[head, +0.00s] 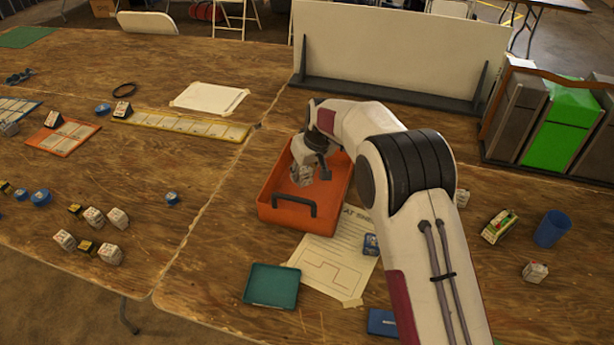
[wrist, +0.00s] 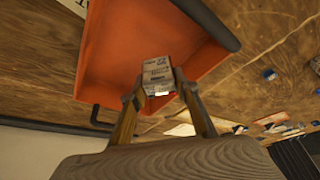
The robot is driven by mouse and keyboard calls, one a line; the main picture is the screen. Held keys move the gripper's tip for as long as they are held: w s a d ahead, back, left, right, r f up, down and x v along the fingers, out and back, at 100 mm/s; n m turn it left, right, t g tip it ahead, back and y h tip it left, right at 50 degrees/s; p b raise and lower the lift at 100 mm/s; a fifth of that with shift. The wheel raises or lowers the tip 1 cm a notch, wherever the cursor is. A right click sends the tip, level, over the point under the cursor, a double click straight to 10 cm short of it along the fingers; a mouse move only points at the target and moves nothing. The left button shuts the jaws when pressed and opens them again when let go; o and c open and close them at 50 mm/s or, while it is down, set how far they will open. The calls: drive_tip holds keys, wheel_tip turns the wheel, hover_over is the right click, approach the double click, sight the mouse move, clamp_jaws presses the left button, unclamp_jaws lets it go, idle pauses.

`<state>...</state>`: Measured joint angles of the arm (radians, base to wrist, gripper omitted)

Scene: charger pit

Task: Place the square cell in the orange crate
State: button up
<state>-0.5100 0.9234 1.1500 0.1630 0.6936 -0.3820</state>
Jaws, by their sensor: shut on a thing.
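The square cell (wrist: 157,72), a whitish block with printed labels, is between the fingertips of my gripper (wrist: 160,92) in the wrist view. My gripper (head: 311,164) is shut on it. In the head view the gripper points down over the orange crate (head: 280,213), and the cell is small and partly hidden there. The orange crate (wrist: 108,55) also fills the background behind the cell in the wrist view. The cell appears above or inside the crate's opening; I cannot tell whether it touches the floor. The crate has dark handles and its visible floor is bare.
A printed sheet (head: 335,262) and a teal tray (head: 272,287) lie in front of the crate. A blue cup (head: 551,229) stands at the right. Several small cells lie on the left table. A white panel (head: 400,55) stands behind.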

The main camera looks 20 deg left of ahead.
sight(304, 185)
drive_tip(key=shift+f, duration=2.8)
drive_tip(key=shift+f, duration=1.85)
drive_tip(key=shift+f, duration=0.15)
drive_tip(key=o, duration=1.3)
drive_tip(key=shift+v, duration=6.1)
